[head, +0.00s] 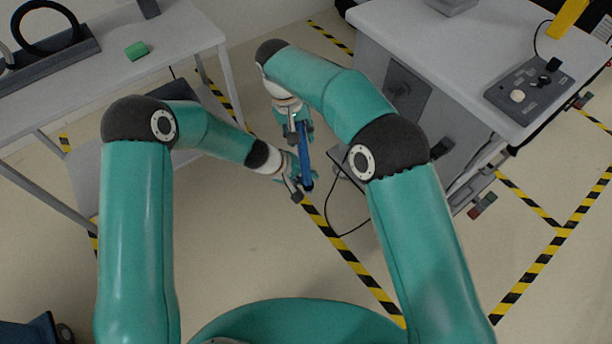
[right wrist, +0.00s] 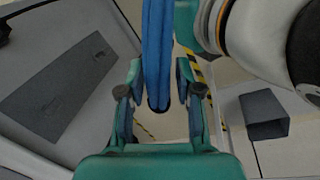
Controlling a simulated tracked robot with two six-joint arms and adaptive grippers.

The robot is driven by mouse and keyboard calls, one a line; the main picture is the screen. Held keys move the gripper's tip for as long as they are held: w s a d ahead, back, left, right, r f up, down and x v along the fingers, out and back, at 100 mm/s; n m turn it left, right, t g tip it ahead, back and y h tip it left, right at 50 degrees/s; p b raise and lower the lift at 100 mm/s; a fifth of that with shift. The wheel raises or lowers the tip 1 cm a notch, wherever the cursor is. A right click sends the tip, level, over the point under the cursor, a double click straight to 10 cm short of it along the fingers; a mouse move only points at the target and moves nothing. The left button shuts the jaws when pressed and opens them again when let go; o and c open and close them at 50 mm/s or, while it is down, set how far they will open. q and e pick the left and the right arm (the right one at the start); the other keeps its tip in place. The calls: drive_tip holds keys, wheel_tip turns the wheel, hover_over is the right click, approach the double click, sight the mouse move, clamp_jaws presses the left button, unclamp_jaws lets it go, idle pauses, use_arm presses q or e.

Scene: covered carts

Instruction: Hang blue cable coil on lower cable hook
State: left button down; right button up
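The blue cable coil (head: 305,156) hangs in the air in the middle of the head view, seen nearly edge-on as a narrow upright band. My left gripper (head: 298,184) is at its lower end and appears shut on it; the fingertips are small and partly hidden. My right gripper (head: 296,128) is by its upper part. In the right wrist view the coil (right wrist: 157,50) runs down between the right gripper's fingers (right wrist: 160,95), which stand apart with a gap on both sides. I cannot make out the lower cable hook in either view.
A grey cart (head: 440,50) with a control panel (head: 530,92) on top stands at the right. A white table (head: 150,55) at the left bears a black ring (head: 46,28) and a green block (head: 137,50). A black cable (head: 330,215) hangs near the cart.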

drive_tip(key=shift+o, duration=1.3)
